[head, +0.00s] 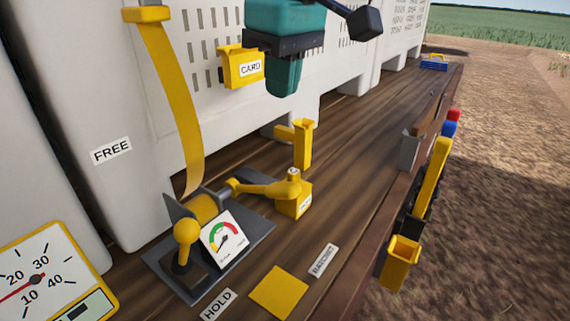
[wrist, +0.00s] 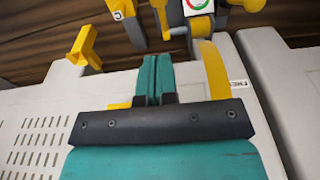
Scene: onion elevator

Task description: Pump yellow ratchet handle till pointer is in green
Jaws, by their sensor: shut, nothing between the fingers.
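The ratchet unit sits on a grey plate (head: 161,260) on the wooden deck, with a yellow drum (head: 204,207) and yellow strap (head: 177,100). A round-knobbed yellow lever (head: 186,232) stands upright at the front left. I cannot tell which lever is the ratchet handle. The gauge (head: 222,238) has a red and green arc; its small pointer is hard to read. My gripper (head: 284,82) is shut and empty, above and behind the ratchet unit; its fingers also show in the wrist view (wrist: 154,80).
White crates (head: 215,60) line the deck's back. A yellow post (head: 302,145) stands right of the ratchet, a yellow card holder (head: 242,68) hangs behind, and a dial (head: 45,277) is at lower left. Yellow holders (head: 402,255) hang on the right edge.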

